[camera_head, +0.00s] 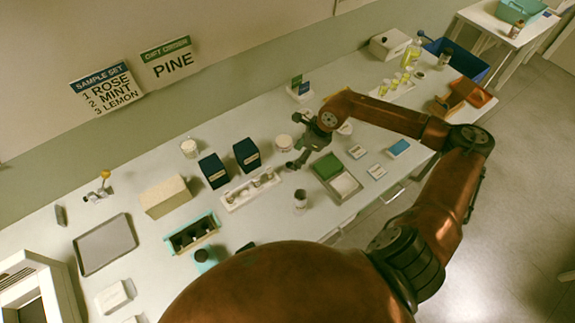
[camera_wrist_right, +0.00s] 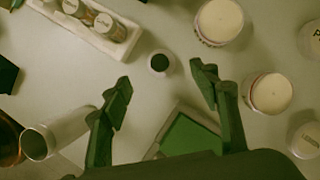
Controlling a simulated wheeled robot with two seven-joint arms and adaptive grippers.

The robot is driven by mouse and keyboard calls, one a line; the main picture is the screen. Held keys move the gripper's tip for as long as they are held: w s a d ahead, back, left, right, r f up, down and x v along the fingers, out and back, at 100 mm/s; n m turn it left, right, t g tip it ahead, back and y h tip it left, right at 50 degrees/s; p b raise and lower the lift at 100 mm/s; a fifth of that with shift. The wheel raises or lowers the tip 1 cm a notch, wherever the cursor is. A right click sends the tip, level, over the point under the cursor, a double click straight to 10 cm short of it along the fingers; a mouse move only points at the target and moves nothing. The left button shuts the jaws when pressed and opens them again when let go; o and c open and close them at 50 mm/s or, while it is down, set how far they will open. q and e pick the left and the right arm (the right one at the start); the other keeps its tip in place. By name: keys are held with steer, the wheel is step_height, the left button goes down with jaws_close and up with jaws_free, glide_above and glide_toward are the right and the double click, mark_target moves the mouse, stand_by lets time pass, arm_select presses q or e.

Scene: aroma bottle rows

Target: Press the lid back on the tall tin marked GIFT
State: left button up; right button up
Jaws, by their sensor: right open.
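A tall grey-white tin (camera_head: 301,199) with a dark, open-looking top stands in front of the bottle rack; no GIFT marking is readable on it. In the wrist view a similar cylinder (camera_wrist_right: 45,140) shows at the lower left, its dark mouth facing left. My right gripper (camera_head: 296,163) is above the table behind the tin. In the wrist view its fingers (camera_wrist_right: 160,85) are spread with nothing between them. A small round dark-topped piece (camera_wrist_right: 160,63) stands just beyond the fingertips. I cannot identify the tin's lid. My left gripper is out of view.
A white rack (camera_head: 250,189) with several bottles and two dark boxes (camera_head: 246,154) stand to the left. A green-and-white tray (camera_head: 345,184) is at the right. White-topped jars (camera_wrist_right: 270,93) stand close to the right finger. A grey tray (camera_head: 105,245) lies far left.

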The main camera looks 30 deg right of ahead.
mark_target(290, 164)
steer(key=shift+x, duration=1.25)
steer(key=shift+a+f, duration=0.1)
steer(key=shift+a+f, duration=0.15)
steer(key=shift+f, duration=0.2)
steer(key=p+x, duration=0.1)
steer(key=x, duration=0.3)
steer(key=shift+w+f, duration=0.15)
steer(key=shift+w, duration=0.05)
steer(key=shift+c, duration=0.5)
steer(key=c, duration=0.8)
